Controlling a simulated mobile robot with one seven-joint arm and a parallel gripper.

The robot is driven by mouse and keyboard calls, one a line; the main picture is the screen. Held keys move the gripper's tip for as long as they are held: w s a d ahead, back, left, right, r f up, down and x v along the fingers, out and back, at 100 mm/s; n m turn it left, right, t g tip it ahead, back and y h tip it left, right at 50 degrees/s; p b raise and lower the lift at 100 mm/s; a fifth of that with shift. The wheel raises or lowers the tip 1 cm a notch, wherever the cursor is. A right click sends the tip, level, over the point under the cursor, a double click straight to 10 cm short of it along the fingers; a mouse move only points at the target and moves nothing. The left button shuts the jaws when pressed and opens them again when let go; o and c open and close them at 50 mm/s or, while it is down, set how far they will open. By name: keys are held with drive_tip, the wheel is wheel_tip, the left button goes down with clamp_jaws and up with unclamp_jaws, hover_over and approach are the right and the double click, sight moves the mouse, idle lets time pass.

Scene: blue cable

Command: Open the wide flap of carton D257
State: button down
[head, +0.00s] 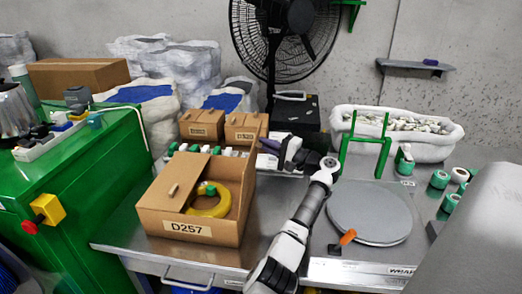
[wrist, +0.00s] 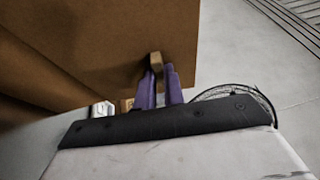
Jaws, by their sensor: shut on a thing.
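The brown carton D257 (head: 195,228) stands on the steel table, its label facing front. Its top is partly open, and a yellow ring with a green part (head: 210,200) shows inside. A flap with a small tab (head: 172,190) lies over the left part of the opening. Another flap (head: 249,165) stands raised at the right side. My gripper (head: 266,147) is at this raised flap, to its right. In the wrist view, the purple fingers of my gripper (wrist: 159,78) are shut on a light brown tab (wrist: 155,60) on the cardboard panel (wrist: 120,35). The fingertips are partly hidden.
Two small cartons (head: 222,127) and a row of small items stand behind D257. A grey round disc (head: 369,213) and a green frame (head: 364,145) are to the right of my arm. A green cabinet (head: 75,190) is at the left.

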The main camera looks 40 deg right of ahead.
drive_tip(key=shift+s+d+f+t, duration=0.2)
drive_tip(key=shift+s+t, duration=0.05)
drive_tip(key=shift+t, duration=0.05)
drive_tip(key=shift+b, duration=0.3)
drive_tip(key=c, duration=1.5)
unclamp_jaws()
drive_tip(key=shift+b+v, duration=0.9)
drive_tip(key=shift+v, duration=2.85)
drive_tip(key=shift+c, duration=0.2)
